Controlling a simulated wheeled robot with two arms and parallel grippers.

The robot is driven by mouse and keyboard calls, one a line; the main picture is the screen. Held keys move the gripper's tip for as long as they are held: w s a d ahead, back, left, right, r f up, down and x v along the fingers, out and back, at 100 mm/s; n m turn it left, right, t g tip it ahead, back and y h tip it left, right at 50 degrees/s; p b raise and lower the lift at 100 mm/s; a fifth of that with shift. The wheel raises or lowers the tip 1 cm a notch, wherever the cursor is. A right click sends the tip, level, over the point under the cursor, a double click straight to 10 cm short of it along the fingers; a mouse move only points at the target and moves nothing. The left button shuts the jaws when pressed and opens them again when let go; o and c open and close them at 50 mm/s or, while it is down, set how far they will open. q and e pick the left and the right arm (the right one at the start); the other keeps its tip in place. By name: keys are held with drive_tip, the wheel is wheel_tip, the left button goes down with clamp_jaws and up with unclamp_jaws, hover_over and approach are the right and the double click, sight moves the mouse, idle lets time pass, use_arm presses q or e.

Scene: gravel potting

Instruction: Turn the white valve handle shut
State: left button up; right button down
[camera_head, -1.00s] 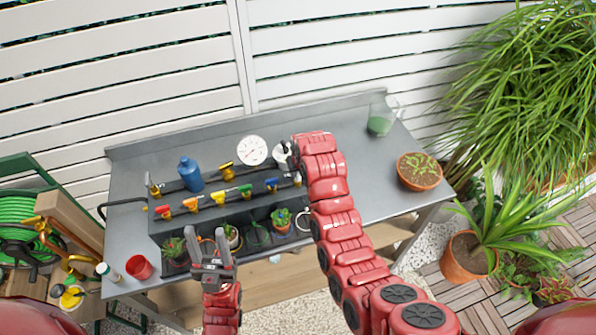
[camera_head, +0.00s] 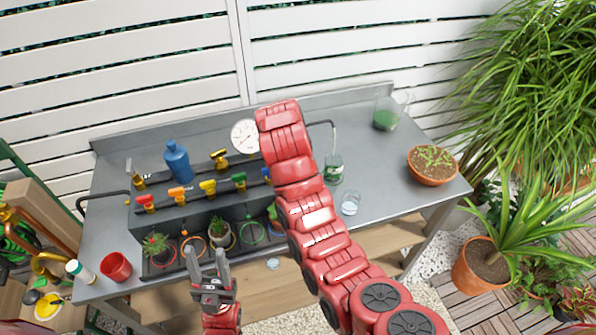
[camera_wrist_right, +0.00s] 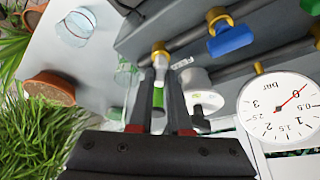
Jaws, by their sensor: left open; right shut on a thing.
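The white valve handle (camera_wrist_right: 160,64) sits on a brass valve body in the right wrist view. My right gripper (camera_wrist_right: 161,74) is shut on it, one finger on each side. In the head view, my right arm hides this handle and the right gripper. My left gripper (camera_head: 210,262) is open and empty in front of the bench's front edge, near the small potted plants.
Red (camera_head: 145,203), orange (camera_head: 177,194), yellow (camera_head: 208,187), green (camera_head: 239,181) and blue (camera_wrist_right: 230,39) valves line the same rail. A pressure gauge (camera_head: 245,136) stands behind. A blue bottle (camera_head: 177,160), glass cup (camera_head: 350,203) and planted bowl (camera_head: 433,165) stand on the bench.

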drive_tip(key=shift+m+h, duration=0.3)
drive_tip(key=shift+m, duration=0.6)
drive_tip(key=shift+a+f+m+g+h+b, duration=0.1)
drive_tip(key=shift+m+g+h+b, duration=0.25)
drive_tip(key=shift+m+b, duration=0.4)
drive_tip(key=shift+m, duration=0.65)
drive_tip(key=m+g+b, duration=0.1)
drive_tip(key=m+b, duration=0.1)
drive_tip(key=b, duration=0.2)
drive_tip(key=shift+w+h, duration=0.1)
drive_tip(key=shift+h, duration=0.25)
drive_tip(key=shift+m+g+b, duration=0.25)
drive_tip(key=shift+m+b, duration=0.45)
drive_tip(key=shift+m, duration=0.1)
drive_tip(key=c, duration=0.9)
unclamp_jaws()
drive_tip(key=shift+o, duration=0.2)
